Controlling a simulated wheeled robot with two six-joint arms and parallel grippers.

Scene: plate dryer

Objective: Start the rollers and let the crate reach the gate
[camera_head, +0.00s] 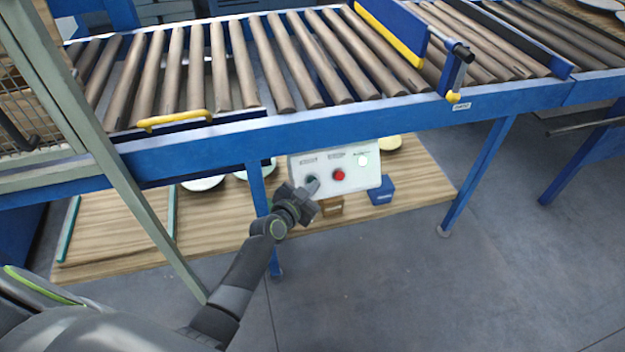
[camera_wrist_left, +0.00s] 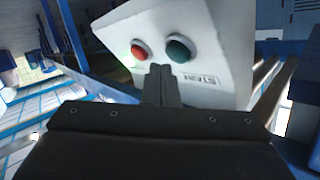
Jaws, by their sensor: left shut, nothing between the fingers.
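The white control box (camera_head: 352,182) hangs under the front of the roller conveyor (camera_head: 255,60). It carries a red button (camera_head: 339,175), a dark green button (camera_wrist_left: 179,50) beside a START label (camera_wrist_left: 200,81), and a lit pale lamp (camera_head: 362,160). My left gripper (camera_head: 313,187) is shut and empty at the box's left end, close to the green button. In the left wrist view its fingertips (camera_wrist_left: 160,70) lie between and below the two buttons; contact is unclear. A blue and yellow gate (camera_head: 395,35) stands across the rollers. I see no crate on the open rollers. My right gripper is out of view.
A greenish post (camera_head: 135,190) and a wire mesh structure (camera_head: 25,110) stand at the left. A yellow handle (camera_head: 175,119) is at the conveyor's front edge. Below, a wooden shelf (camera_head: 220,225) holds plates and a blue box (camera_head: 381,190). The floor at right front is clear.

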